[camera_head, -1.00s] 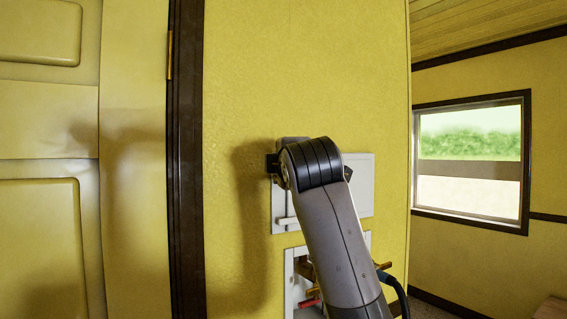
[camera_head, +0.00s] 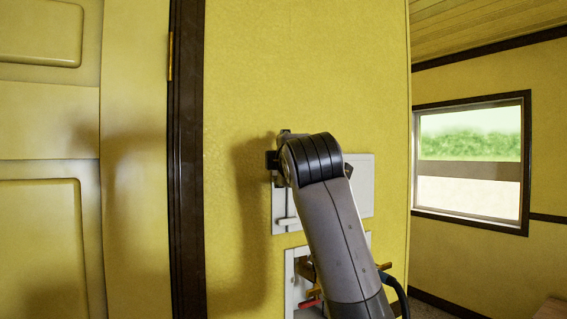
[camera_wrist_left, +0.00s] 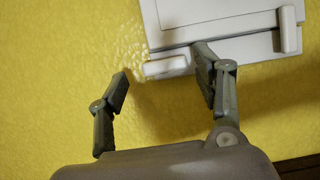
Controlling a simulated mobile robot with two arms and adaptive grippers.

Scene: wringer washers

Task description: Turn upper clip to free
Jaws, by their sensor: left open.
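A white panel (camera_head: 360,185) with a flat door is on the yellow wall, mostly behind my left arm in the head view. In the left wrist view the panel (camera_wrist_left: 225,22) shows at the top right, turned on its side. The white upper clip (camera_wrist_left: 167,67) sticks out past the panel's end. My left gripper (camera_wrist_left: 162,62) is open, with one finger on each side of this clip. The right-hand finger is closer to it; I cannot tell whether it touches. The lower clip (camera_wrist_left: 289,30) lies across the door edge; it also shows in the head view (camera_head: 288,221). My right gripper is out of view.
Below the panel is a second white fixture (camera_head: 290,285) with brass and red parts, partly hidden by my arm. A dark door frame (camera_head: 187,160) stands to the left. A window (camera_head: 470,160) is at the right. The wall above is bare.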

